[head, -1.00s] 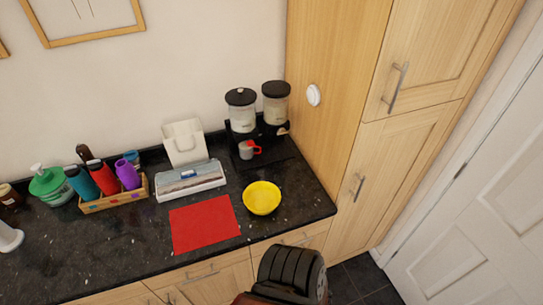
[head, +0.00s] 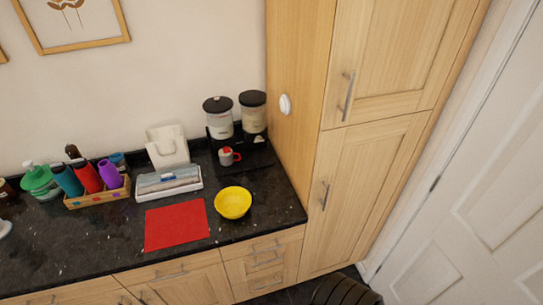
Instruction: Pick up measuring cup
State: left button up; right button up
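A small grey cup (head: 226,157) with red on its upper part and side stands on the dark counter in the head view. It is in front of two clear canisters with black lids. It is the only thing here that looks like a measuring cup, but it is too small to tell for sure. Neither of my grippers can be made out in this view.
A yellow bowl (head: 233,202) and a red mat (head: 176,225) lie in front of the cup. Canisters (head: 219,123) stand behind it; a tall wooden cupboard (head: 300,110) bounds the right. A box (head: 168,181) and bottle crate (head: 97,196) are left.

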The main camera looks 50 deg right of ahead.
aim_at(226, 160)
jog(key=z, duration=0.75)
jog(key=i, duration=0.4)
